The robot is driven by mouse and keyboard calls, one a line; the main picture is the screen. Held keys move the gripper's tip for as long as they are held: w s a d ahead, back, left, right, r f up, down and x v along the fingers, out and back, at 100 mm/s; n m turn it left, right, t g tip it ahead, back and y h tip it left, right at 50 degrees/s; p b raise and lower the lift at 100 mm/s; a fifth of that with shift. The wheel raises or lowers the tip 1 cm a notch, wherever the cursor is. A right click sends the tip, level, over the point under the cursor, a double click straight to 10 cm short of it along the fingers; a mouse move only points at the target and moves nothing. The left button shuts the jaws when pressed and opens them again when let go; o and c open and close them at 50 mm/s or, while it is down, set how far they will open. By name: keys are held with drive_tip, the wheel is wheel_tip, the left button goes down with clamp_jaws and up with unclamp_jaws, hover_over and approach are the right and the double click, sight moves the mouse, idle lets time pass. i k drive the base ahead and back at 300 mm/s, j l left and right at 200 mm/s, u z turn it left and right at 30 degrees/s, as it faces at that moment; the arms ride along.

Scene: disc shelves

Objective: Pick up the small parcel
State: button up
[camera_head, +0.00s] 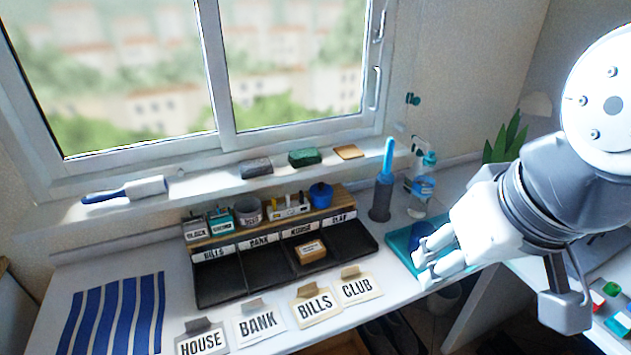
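The small parcel (311,250) is a little brown box with a pale label. It lies in the third compartment from the left of the dark sorting tray (243,294), below the label that seems to read HOUSE. My gripper (422,262) is to the right of the tray, above the teal mat, apart from the parcel. Its two pale fingers show a gap between them with nothing held.
Cards reading HOUSE (202,343), BANK (258,323), BILLS (315,306) and CLUB (357,288) lie before the tray. A grey holder (381,200) with a blue handle and a bottle (421,192) stand behind the teal mat (400,240). A striped cloth (112,316) lies left.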

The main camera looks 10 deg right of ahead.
sight(309, 252)
drive_tip(key=i+j, duration=0.15)
drive_tip(key=j, duration=0.2)
drive_tip(key=i+j+u, duration=0.1)
drive_tip(key=j, duration=0.25)
drive_tip(key=i+j, duration=0.25)
drive_tip(key=j+u, duration=0.05)
drive_tip(key=j, duration=0.05)
